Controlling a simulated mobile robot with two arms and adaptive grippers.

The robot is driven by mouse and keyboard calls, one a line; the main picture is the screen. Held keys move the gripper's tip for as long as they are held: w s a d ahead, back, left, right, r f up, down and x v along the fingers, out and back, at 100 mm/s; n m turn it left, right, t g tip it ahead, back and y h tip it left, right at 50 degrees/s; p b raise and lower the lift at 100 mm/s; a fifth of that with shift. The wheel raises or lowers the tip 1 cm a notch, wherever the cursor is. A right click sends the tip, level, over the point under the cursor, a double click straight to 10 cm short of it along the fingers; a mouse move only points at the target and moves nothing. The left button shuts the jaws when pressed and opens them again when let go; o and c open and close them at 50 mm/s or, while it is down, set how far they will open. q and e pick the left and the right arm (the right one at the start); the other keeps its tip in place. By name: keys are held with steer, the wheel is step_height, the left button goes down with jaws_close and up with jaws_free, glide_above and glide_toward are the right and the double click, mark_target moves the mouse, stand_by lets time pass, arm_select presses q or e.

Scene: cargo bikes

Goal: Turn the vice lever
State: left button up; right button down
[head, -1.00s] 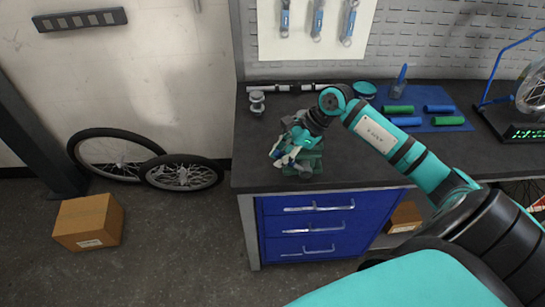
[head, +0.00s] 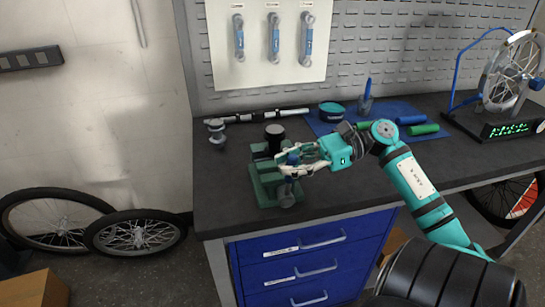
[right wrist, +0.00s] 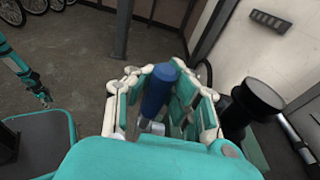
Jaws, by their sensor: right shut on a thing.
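The green vice (head: 266,186) stands on the dark bench near its left front corner, with a black round top. Its lever has a blue handle (right wrist: 157,92), upright between the fingers in the right wrist view; the lever's lower end is mostly hidden. My right gripper (head: 292,160) comes in from the right at the vice's front and is shut on the blue handle. It also shows in the right wrist view (right wrist: 160,85), with fingers on both sides of the handle. My left gripper (right wrist: 44,97) is small at the left of the right wrist view, away from the vice; its jaws are unclear.
A small metal part (head: 216,132) and a long rod (head: 270,115) lie behind the vice. A blue mat (head: 345,122) with green and blue grips is to the right, near a wheel stand (head: 510,127). Blue drawers (head: 310,255) are below. Bench left of the vice is clear.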

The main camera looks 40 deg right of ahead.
steer(key=shift+s+d+f+t+b, duration=0.1)
steer(key=shift+s+d+t+b, duration=0.05)
steer(key=shift+d+t+b, duration=0.2)
steer(key=shift+y, duration=0.3)
arm_select(q)
steer(key=shift+f, duration=0.95)
arm_select(e)
steer(key=c, duration=1.8)
jaws_free()
steer(key=o, duration=0.6)
steer(key=shift+s+d, duration=0.3)
arm_select(q)
steer(key=shift+w, duration=0.1)
arm_select(e)
steer(key=shift+o, duration=0.2)
steer(key=shift+w+a, duration=0.1)
arm_select(q)
steer(key=shift+w, duration=0.1)
arm_select(e)
steer(key=v, duration=1.2)
